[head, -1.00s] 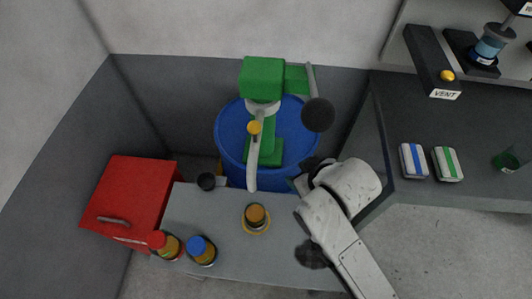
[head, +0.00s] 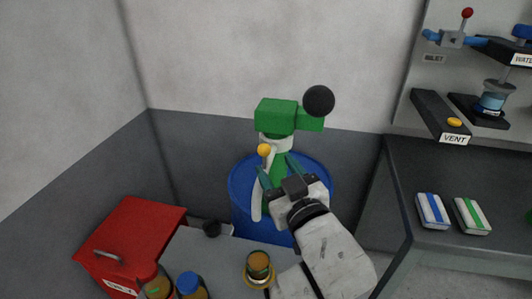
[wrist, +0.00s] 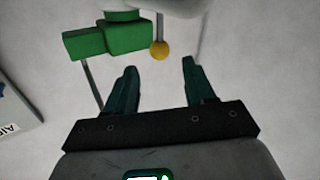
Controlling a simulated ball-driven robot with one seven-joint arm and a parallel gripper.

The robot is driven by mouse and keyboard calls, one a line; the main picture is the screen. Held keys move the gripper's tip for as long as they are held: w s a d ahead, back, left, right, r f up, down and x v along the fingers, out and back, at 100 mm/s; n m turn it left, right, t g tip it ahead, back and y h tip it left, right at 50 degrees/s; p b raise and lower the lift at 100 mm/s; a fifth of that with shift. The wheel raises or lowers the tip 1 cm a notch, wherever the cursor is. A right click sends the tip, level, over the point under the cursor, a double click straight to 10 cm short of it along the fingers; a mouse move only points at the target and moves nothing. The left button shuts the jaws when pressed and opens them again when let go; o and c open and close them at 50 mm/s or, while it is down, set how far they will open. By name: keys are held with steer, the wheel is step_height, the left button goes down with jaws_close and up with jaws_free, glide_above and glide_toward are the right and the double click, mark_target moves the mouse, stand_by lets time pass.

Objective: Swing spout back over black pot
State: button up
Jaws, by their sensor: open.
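The green pump (head: 276,116) stands on a blue drum (head: 243,190). Its grey spout (head: 256,203) hangs down the front, with a yellow knob (head: 264,150) near its top. The spout's end points toward the table, right of the small black pot (head: 212,229). My gripper (head: 276,170) is open in front of the pump, its left finger close beside the spout; contact cannot be told. In the wrist view the yellow knob (wrist: 160,50) shows beyond and between the two fingertips (wrist: 160,68), near the green pump head (wrist: 105,41). The pot is outside the wrist view.
A brown jar (head: 258,265) stands on the grey table (head: 215,262), near the spout's end. A red cabinet (head: 135,238) and capped jars (head: 189,284) are at lower left. The pump's black ball (head: 319,100) sticks out above my gripper. A counter (head: 455,175) stands at right.

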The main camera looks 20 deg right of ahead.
mark_target(266, 154)
steer(key=w, duration=0.8)
steer(key=shift+d, duration=0.2)
steer(key=shift+s, duration=0.1)
jaws_close()
